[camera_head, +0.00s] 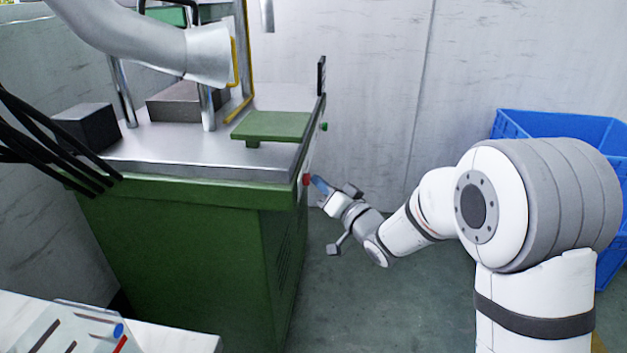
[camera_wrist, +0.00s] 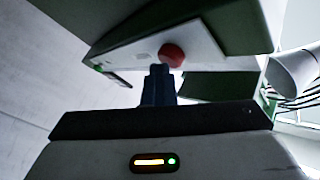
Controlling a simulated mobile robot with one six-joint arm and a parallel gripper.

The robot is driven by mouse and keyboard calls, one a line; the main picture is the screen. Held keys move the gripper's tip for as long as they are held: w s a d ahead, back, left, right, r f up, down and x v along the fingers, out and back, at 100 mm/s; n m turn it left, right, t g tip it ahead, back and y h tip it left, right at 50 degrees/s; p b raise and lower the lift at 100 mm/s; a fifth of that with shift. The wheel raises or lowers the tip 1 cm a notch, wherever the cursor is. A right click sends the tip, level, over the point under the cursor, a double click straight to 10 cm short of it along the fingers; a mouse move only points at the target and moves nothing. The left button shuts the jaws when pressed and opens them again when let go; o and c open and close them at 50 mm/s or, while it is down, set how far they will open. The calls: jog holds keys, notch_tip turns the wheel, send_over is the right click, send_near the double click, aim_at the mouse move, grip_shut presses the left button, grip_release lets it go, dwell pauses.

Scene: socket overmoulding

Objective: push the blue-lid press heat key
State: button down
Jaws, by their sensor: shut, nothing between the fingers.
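A green press machine (camera_head: 190,255) with a metal top stands at the left in the head view. On its right side face are a red button (camera_head: 306,180) and a green button (camera_head: 324,127). The wrist view shows this panel (camera_wrist: 205,48) with the red button (camera_wrist: 172,54) and a small lit green spot (camera_wrist: 98,68). My gripper (camera_head: 318,183) is shut and empty, its blue fingertips close to the red button. In the wrist view the fingertips (camera_wrist: 158,70) overlap the panel just below the red button; contact cannot be told. No blue lid or labelled heat key can be made out.
A blue crate (camera_head: 560,124) stands on the floor behind my arm at the right. A white table with a tray (camera_head: 75,325) is at the lower left. A black block (camera_head: 88,127) and a green plate (camera_head: 272,126) sit on the machine top.

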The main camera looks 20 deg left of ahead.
jog(key=shift+s+a+r, duration=0.1)
jog(key=shift+s+a, duration=0.1)
jog(key=shift+a, duration=0.35)
jog(key=shift+d, duration=0.15)
jog(key=w+d, duration=0.1)
jog(key=d, duration=0.5)
jog(key=shift+w+b, duration=0.3)
jog(key=shift+b, duration=0.1)
dwell(0.4)
